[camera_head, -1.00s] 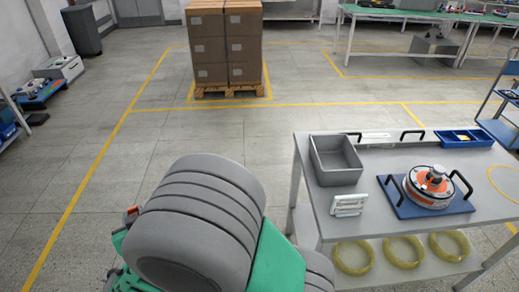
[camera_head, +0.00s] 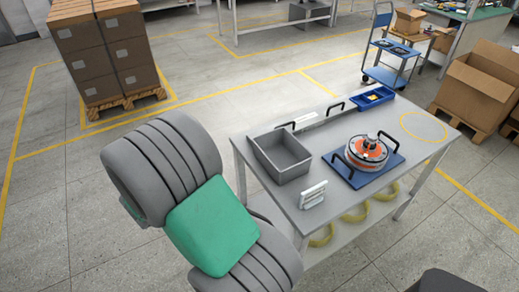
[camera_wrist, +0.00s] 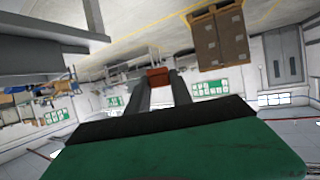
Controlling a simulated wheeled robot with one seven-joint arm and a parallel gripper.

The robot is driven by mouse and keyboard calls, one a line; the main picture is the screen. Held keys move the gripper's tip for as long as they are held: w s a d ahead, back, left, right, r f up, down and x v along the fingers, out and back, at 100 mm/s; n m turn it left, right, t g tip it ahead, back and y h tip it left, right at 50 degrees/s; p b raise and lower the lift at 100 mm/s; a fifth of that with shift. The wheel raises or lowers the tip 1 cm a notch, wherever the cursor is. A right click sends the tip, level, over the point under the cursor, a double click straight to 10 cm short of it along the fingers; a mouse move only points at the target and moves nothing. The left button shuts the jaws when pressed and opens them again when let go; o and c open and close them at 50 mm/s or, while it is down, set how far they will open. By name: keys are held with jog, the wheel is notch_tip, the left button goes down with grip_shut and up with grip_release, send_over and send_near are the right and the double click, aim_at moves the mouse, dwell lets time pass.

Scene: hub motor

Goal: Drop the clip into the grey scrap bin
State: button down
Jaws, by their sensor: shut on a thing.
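The grey scrap bin (camera_head: 281,170) is an open-topped box at the left end of the grey workbench in the head view. Its visible inside looks empty. In the wrist view my gripper (camera_wrist: 160,78) is shut on a small red-orange piece, the clip (camera_wrist: 157,76), held between the fingertips. In the head view my grey and green arm stands left of the bench; my gripper and the clip cannot be made out clearly there. The gripper is apart from the bin.
On the workbench (camera_head: 330,215) are a hub motor (camera_head: 367,152) on a blue plate with black handles, a white stand (camera_head: 313,195) and a blue tray (camera_head: 372,97). Stacked cartons (camera_head: 104,45) stand at back left, a blue trolley (camera_head: 390,60) at back right. Open floor lies behind the bench.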

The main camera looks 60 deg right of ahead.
jog(key=s+d+r+m+g+h+p, duration=0.2)
jog(key=s+d+r+m+g+p, duration=0.15)
jog(key=s+d, duration=0.95)
jog(key=s+d+r+m+g+h+p, duration=0.1)
jog(key=s+d+r+m+g+p, duration=0.25)
jog(key=s+d, duration=0.9)
jog(key=w+d+f+g+b, duration=0.1)
jog(key=w+d+f+b, duration=0.1)
jog(key=f, duration=0.5)
jog(key=shift+w+d+f+m+b, duration=0.3)
jog(key=shift+w+d+f+b, duration=0.15)
jog(key=shift+d, duration=0.5)
jog(key=c, duration=1.1)
grip_release()
jog(key=shift+o, duration=0.2)
jog(key=shift+a, duration=0.1)
